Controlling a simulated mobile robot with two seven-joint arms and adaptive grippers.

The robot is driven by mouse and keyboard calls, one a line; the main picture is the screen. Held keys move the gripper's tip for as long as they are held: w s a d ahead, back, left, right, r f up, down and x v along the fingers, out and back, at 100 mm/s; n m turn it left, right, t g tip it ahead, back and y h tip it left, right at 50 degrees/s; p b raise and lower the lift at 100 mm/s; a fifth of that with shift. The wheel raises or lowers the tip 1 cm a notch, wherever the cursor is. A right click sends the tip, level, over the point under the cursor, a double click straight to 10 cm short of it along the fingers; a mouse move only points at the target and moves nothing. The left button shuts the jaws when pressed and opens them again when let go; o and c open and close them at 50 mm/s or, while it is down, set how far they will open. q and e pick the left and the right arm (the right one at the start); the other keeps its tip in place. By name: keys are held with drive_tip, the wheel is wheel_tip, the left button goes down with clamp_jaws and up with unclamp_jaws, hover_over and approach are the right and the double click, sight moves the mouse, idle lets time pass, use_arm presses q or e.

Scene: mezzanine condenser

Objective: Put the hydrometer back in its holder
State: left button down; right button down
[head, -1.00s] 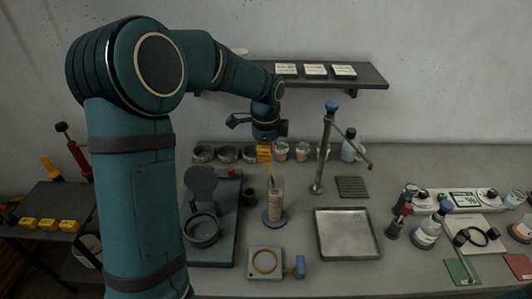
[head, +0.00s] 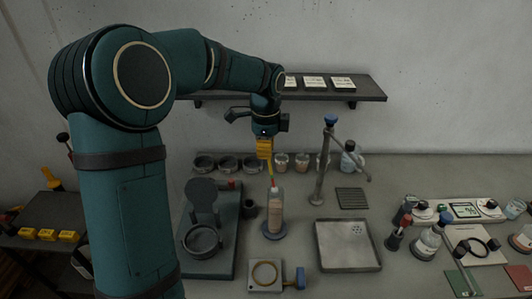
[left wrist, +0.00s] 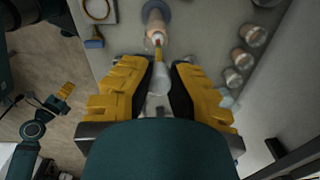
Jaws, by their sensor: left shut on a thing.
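My left gripper (head: 265,150) has yellow fingers and points down over the bench; it also shows in the left wrist view (left wrist: 161,66). It is shut on a slim, pale upright piece that seems to be the hydrometer (left wrist: 158,48). The fingers hide much of it. A red tip (head: 273,183) shows at the mouth of a clear cylinder (head: 275,212) with pinkish-brown contents, on a round blue-grey base (head: 274,234). I cannot tell how far the piece reaches into the cylinder, or which fixture is its holder.
A stand with a blue knob (head: 322,165) rises right of the cylinder. A metal tray (head: 347,266) lies front right, a ringed plate (head: 265,275) in front. Dark equipment (head: 201,240) stands left, several jars (head: 281,161) behind, under a wall shelf (head: 370,93).

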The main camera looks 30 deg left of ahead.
use_arm(q)
drive_tip(key=shift+r, duration=2.3)
drive_tip(key=w+a+f+m+b, duration=0.1)
drive_tip(key=w+a+m+b, duration=0.15)
drive_tip(key=a+m, duration=0.25)
drive_tip(key=a+f+b, duration=0.2)
drive_tip(key=f+b, duration=0.2)
drive_tip(key=f, duration=0.5)
drive_tip(key=a+f+m+y+b, duration=0.1)
drive_tip(key=f+b, duration=0.4)
drive_tip(key=f, duration=0.5)
drive_tip(key=shift+a+f+y+b, duration=0.25)
drive_tip(key=shift+a+y+b, duration=0.05)
drive_tip(key=shift+a, duration=0.15)
